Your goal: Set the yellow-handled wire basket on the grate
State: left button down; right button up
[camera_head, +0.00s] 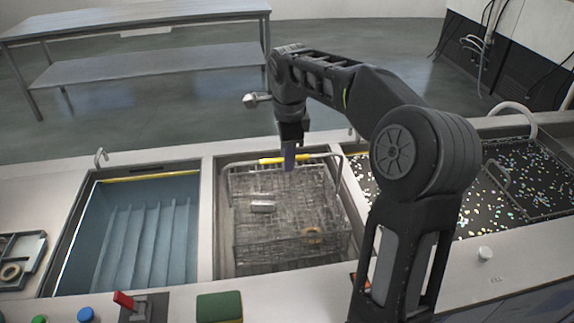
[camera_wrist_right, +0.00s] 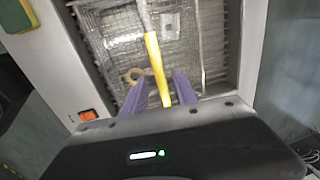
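The wire basket (camera_head: 292,215) sits in the middle compartment of the counter, with a small metal block (camera_head: 263,206) and a tan ring (camera_head: 313,235) inside it. Its yellow handle (camera_head: 270,160) lies along the basket's far side. My right gripper (camera_head: 289,158) points down at the handle. In the right wrist view its two purple fingers (camera_wrist_right: 163,88) stand on either side of the yellow handle (camera_wrist_right: 157,66), with narrow gaps showing, so it looks open around it. I cannot clearly pick out the grate. My left gripper is not in view.
A blue tank (camera_head: 80,225) with slanted ridges lies left of the basket. A dark compartment with coloured specks (camera_head: 535,165) lies right, partly behind my right arm. A green sponge (camera_head: 219,307) and a red switch (camera_head: 124,299) are at the front edge. A metal table (camera_head: 150,65) stands behind.

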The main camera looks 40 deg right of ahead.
notch_tip(320, 180, up, 8)
jog(key=s+p, duration=0.1)
jog(key=shift+a+f+p, duration=0.15)
jog(key=shift+a+p, duration=0.15)
jog(key=shift+p, duration=0.05)
dwell(0.6)
